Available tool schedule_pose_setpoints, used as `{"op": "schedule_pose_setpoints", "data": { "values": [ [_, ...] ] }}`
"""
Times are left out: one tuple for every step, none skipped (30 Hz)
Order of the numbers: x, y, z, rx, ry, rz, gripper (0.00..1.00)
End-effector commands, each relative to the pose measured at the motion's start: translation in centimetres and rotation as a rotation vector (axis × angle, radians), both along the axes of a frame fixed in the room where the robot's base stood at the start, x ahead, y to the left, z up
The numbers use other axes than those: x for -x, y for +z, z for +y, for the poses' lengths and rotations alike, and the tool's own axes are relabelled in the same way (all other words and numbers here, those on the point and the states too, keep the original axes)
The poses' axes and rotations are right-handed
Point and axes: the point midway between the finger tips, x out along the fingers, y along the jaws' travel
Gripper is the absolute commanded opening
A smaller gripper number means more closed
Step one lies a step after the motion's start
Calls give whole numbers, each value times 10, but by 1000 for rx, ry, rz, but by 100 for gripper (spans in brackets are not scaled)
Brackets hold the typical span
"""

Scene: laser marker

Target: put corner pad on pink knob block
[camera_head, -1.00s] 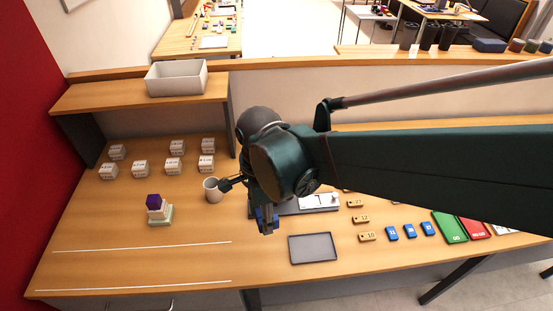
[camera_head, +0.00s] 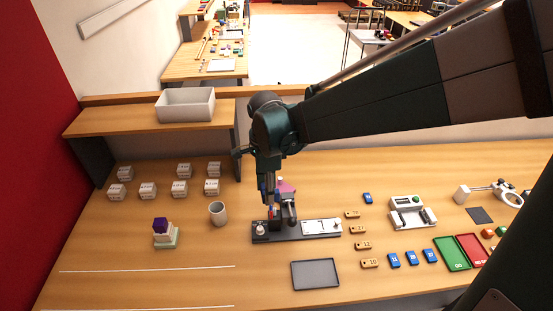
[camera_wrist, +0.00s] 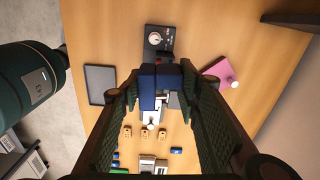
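A pink block (camera_head: 287,186) lies behind my gripper in the head view, partly hidden by it. In the wrist view the pink block (camera_wrist: 220,70) lies right of the fingertips, with a white knob (camera_wrist: 235,85) at its edge. My gripper (camera_head: 274,212) points down over the left part of a dark fixture plate (camera_head: 290,238). In the wrist view, dark blue parts (camera_wrist: 160,78) fill the space between the tips of my gripper (camera_wrist: 160,85).
A grey tray (camera_head: 315,273) lies in front of the fixture. A cup (camera_head: 218,212) and a stacked purple, white and green piece (camera_head: 165,234) stand left. Wooden tags (camera_head: 369,263) and blue tags (camera_head: 394,260) lie right. Open table lies at front left.

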Motion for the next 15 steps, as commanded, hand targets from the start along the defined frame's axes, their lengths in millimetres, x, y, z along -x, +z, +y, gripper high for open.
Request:
{"op": "schedule_pose_setpoints", "data": {
  "values": [
    [-12, 1, -2, 0, -7, 0, 28],
    [-17, 1, -4, 0, -11, 0, 28],
    [-25, 0, -6, 0, -16, 0, 28],
    [-31, 0, -7, 0, -19, 0, 28],
    [-36, -1, -8, 0, -22, 0, 28],
    [-44, -2, -10, 0, -26, 0, 28],
    [-50, -2, -12, 0, -30, 0, 28],
    [-56, -3, -14, 0, -33, 0, 28],
    [-63, -4, -16, 0, -37, 0, 28],
    [-69, -5, -17, 0, -40, 0, 28],
    [-74, -6, -19, 0, -43, 0, 28],
    [-82, -7, -21, 0, -47, 0, 28],
    [-88, -8, -24, 0, -51, 0, 28],
    [-93, -9, -26, 0, -54, 0, 28],
    [-100, -10, -28, 0, -59, 0, 28]
  ]
}}
